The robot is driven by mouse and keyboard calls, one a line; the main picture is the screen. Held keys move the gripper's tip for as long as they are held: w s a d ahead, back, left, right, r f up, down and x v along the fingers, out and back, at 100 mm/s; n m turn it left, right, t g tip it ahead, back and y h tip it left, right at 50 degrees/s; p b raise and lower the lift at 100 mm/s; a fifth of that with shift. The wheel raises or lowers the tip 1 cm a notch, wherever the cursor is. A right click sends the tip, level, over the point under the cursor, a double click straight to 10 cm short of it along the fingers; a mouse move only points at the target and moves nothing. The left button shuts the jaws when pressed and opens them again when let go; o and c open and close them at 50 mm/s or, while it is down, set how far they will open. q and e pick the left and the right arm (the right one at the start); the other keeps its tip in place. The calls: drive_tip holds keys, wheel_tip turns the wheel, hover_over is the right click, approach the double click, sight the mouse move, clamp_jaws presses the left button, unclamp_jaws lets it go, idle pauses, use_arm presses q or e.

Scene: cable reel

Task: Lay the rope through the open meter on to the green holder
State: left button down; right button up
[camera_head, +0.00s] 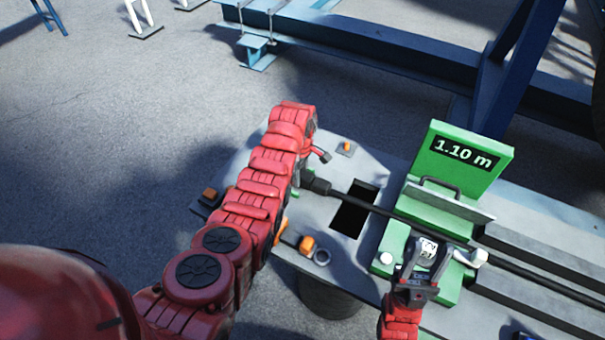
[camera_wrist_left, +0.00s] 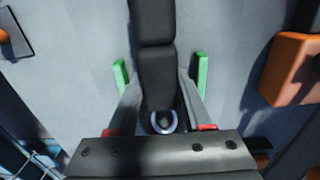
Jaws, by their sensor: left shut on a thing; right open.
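The black rope (camera_head: 375,207) runs from its thick black end across the table, over a dark opening and through the green meter (camera_head: 398,240). The meter's lid (camera_head: 480,175) stands up, reading 1.10 m. My left gripper (camera_head: 303,181) is shut on the rope's thick end; the left wrist view shows the black end (camera_wrist_left: 157,70) between its fingers. Two green uprights of the green holder (camera_wrist_left: 120,76) flank the rope there; whether it rests in the holder I cannot tell. My right gripper (camera_head: 424,252) is open at the meter's front, beside a white knob (camera_head: 472,258).
The grey table (camera_head: 325,225) has a dark rectangular opening (camera_head: 354,209) left of the meter. Orange blocks (camera_head: 306,244) and a metal ring (camera_head: 322,257) sit near its front left. Grooved rails (camera_head: 545,240) run right. A blue steel frame (camera_head: 400,60) stands behind.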

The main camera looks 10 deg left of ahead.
use_arm(q)
drive_tip(key=shift+r, duration=0.1)
drive_tip(key=shift+c, duration=1.2)
unclamp_jaws()
drive_tip(key=shift+r, duration=0.35)
wheel_tip(320, 180, up, 7)
drive_tip(key=shift+w+f+b, duration=0.1)
drive_tip(key=shift+b, duration=0.4)
wheel_tip(320, 180, up, 10)
drive_tip(key=p, duration=0.7)
drive_tip(key=shift+p, duration=0.3)
drive_tip(key=shift+f, duration=0.1)
